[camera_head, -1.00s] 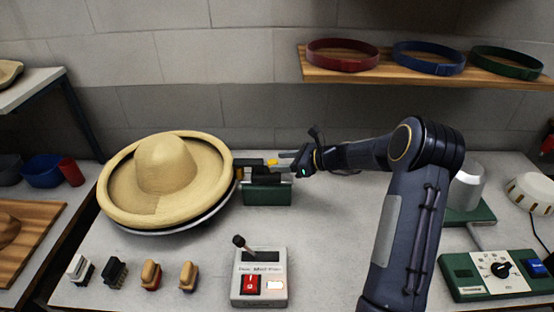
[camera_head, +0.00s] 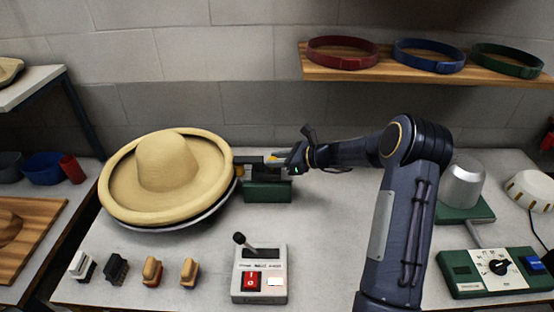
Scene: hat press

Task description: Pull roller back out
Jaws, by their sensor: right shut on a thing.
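The roller unit (camera_head: 267,190) is a green block with a dark slide on top, standing just right of the straw hat (camera_head: 168,165). The slide's left end is at the hat's brim; whether it touches the brim I cannot tell. The hat lies on a round grey plate (camera_head: 190,224). My right gripper (camera_head: 289,163) reaches in from the right and is shut on the right end of the roller slide, partly hiding it. My left gripper is not in view.
A grey control box (camera_head: 259,283) with a lever and red switch stands at the front. Several brushes (camera_head: 152,271) are at front left. A green control panel (camera_head: 497,270) and grey hat block (camera_head: 463,184) are at right. Hat bands (camera_head: 342,53) lie on the shelf above.

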